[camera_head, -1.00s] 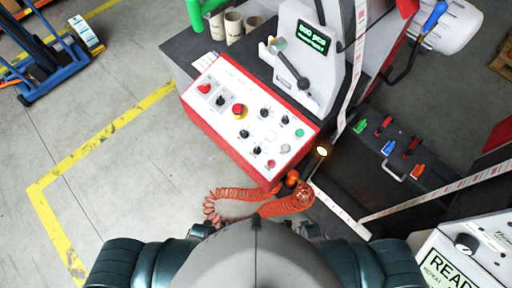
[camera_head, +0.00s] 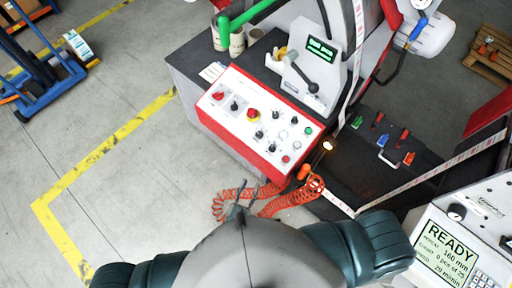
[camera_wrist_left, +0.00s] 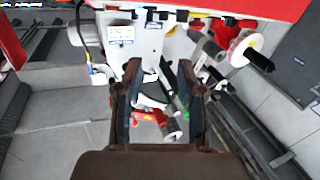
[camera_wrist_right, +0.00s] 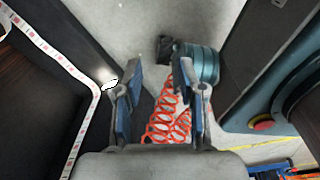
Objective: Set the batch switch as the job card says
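The control panel (camera_head: 262,118), white with a red frame, carries several black knobs, a red mushroom button and coloured buttons. Behind it a grey unit has a green-lit display (camera_head: 321,48) and a dark lever switch (camera_head: 303,78); which control is the batch switch I cannot tell for sure. A small white card (camera_head: 212,71) lies left of the panel, too small to read. My right gripper (camera_wrist_right: 158,90) is open and empty.
An orange coiled hose (camera_head: 285,200) hangs before the panel. A label web (camera_head: 356,60) runs down beside the grey unit. At the right a screen (camera_head: 448,252) reads READY, 160 mm, 0 pcs of 25. Coloured levers (camera_head: 383,140) stand behind a lamp (camera_head: 327,145).

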